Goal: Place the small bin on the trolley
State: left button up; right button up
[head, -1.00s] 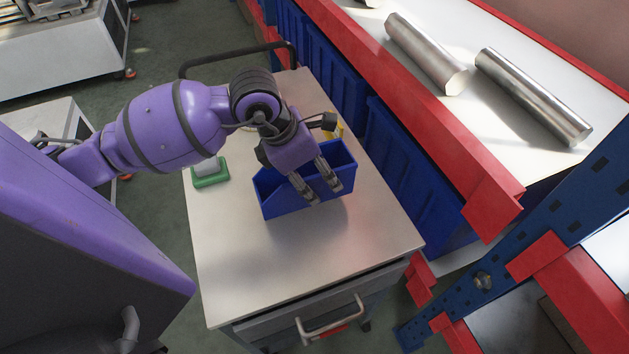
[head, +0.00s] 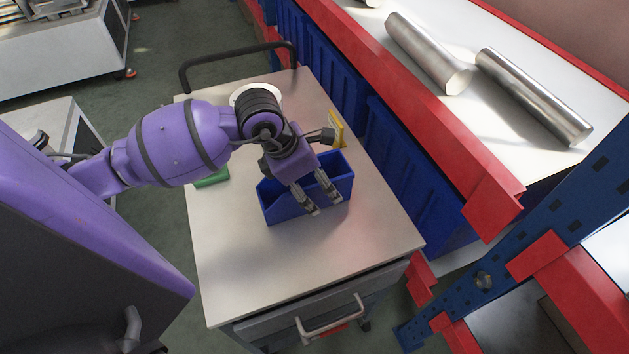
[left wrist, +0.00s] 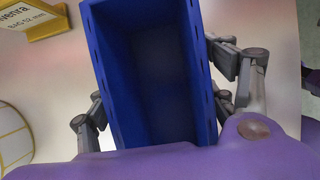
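The small blue bin (head: 310,205) is over the near middle of the grey trolley top (head: 235,270), upright with its opening up. I cannot tell whether its base touches the top. My left gripper (head: 322,202) is at the bin from above, with two fingers against its front side in the head view. In the left wrist view the bin's empty inside (left wrist: 150,75) lies between the fingers, which are close along both long walls. The gripper looks shut on it. My right gripper is not in view.
A red-edged shelf (head: 430,105) with metal bars and larger blue bins (head: 400,160) stands close on the right. The trolley's front part is clear.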

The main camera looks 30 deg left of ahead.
pick_arm(q)
jog(key=v, duration=1.2)
jog(key=shift+d, duration=0.1)
